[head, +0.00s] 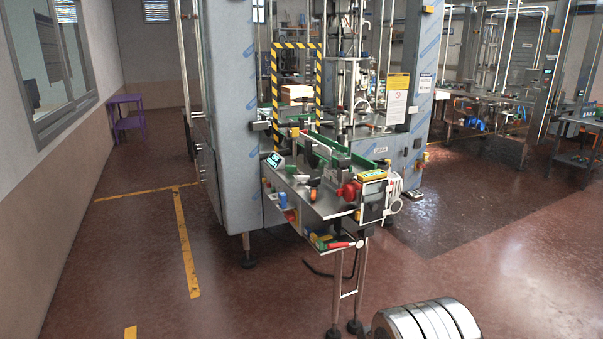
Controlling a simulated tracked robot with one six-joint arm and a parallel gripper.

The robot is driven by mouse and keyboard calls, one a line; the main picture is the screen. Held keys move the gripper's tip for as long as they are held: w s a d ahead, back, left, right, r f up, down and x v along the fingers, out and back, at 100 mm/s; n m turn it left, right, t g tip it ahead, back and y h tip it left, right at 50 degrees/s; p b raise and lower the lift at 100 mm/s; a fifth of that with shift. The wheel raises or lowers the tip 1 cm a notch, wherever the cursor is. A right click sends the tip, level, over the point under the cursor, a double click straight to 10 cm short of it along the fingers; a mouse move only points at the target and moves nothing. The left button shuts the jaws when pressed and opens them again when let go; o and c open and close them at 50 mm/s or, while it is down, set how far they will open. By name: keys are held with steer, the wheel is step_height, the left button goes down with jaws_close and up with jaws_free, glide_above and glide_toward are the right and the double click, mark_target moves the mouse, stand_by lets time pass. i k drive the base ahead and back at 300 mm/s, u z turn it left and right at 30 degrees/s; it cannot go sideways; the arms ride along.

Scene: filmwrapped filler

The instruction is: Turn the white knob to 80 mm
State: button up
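The filling machine's conveyor table (325,207) stands in the middle of the head view, with several coloured controls on it. A small white part (302,179) sits on the table top beside an orange knob (312,194); it may be the white knob, but it is too small to tell. Another white rounded part (394,188) is at the table's right end. A small display with green digits (277,160) stands at the table's left; I cannot read its value. No scale mark can be read. My gripper is not in view.
A red knob (349,191) and a yellow-topped box (371,175) are at the table's right end. A ribbed metal cylinder (428,322) is at the bottom edge. The floor left of the machine is clear.

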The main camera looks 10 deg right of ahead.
mark_target(303, 179)
steer(key=u, duration=0.25)
steer(key=i, duration=0.7)
steer(key=u, duration=0.45)
steer(key=i, duration=2.2)
steer(key=z, duration=0.95)
steer(key=i, duration=1.05)
steer(key=z, duration=0.5)
